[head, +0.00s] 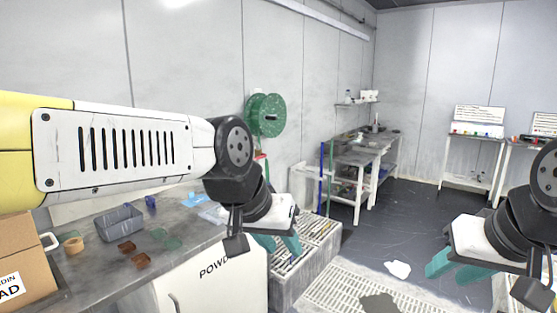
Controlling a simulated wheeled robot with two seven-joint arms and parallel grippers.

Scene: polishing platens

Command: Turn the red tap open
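A small red piece (259,157), which may be the red tap, shows at the wall just below the green hose reel (266,115). Its lower part is hidden behind my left wrist, and I cannot tell how its handle is turned. My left gripper (277,244) is below and in front of it, over the grated trough, with its teal fingers apart and nothing seen between them. My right gripper (458,268) is at the lower right, far from the red piece, with its teal fingers apart and empty.
A grey bench (187,235) at left holds a grey bin (120,223), small discs and blocks. A cardboard box (25,258) stands at the near left. A grated trough (305,262) stands on the floor. White-legged tables (360,160) stand behind, with dark floor between.

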